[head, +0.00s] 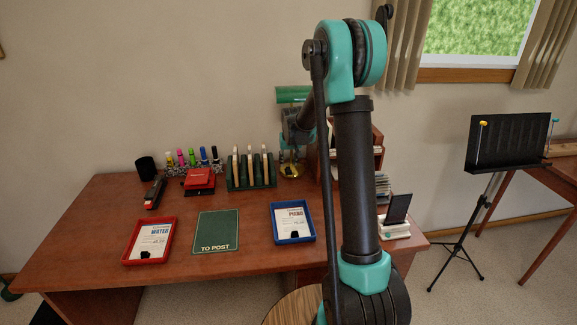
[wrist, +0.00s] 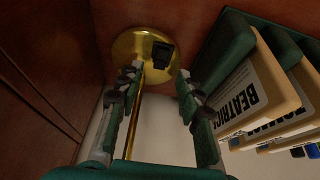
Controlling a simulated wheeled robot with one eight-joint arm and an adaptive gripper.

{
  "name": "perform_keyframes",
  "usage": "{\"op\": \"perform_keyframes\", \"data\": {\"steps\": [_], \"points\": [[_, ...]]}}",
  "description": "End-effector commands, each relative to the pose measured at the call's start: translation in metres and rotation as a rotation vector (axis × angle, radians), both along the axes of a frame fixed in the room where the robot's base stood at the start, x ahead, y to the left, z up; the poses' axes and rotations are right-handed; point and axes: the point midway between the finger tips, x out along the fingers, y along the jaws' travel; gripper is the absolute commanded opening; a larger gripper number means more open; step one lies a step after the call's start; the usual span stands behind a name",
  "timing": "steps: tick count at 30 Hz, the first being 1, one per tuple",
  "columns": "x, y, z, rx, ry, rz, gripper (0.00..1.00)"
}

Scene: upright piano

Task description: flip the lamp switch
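The desk lamp has a green shade (head: 293,95) and a brass base (head: 292,172) at the back of the desk in the head view. In the wrist view its round brass base (wrist: 128,50) carries a black switch (wrist: 162,54), and its thin brass stem (wrist: 131,135) runs down the picture. My gripper (wrist: 160,80) is open and empty, one finger on each side of the picture's middle. The switch shows just beyond the gap between the fingertips; I cannot tell whether they touch the base. In the head view my arm partly hides the lamp.
A green rack (head: 250,183) with wooden-looking tablets stands close beside the lamp; one tablet (wrist: 250,92) reads BEATRICE. A wooden organizer (head: 372,145) stands on the lamp's other side. Red (head: 128,255) and blue (head: 277,238) trays lie nearer the desk's front.

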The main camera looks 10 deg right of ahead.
Motion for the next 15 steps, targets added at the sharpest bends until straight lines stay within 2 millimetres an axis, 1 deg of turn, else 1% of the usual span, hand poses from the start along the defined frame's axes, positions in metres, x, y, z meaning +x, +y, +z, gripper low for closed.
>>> {"op": "perform_keyframes", "data": {"steps": [1,3,6,10,15], "points": [[0.003,0.000,-0.007,0.000,0.000,0.000,0.36],[0.006,0.000,-0.015,0.000,0.000,0.000,0.36],[0.010,0.000,-0.022,0.000,0.000,0.000,0.36],[0.012,0.000,-0.028,0.000,0.000,0.000,0.36],[0.012,0.000,-0.029,0.000,0.000,0.000,0.36]]}}
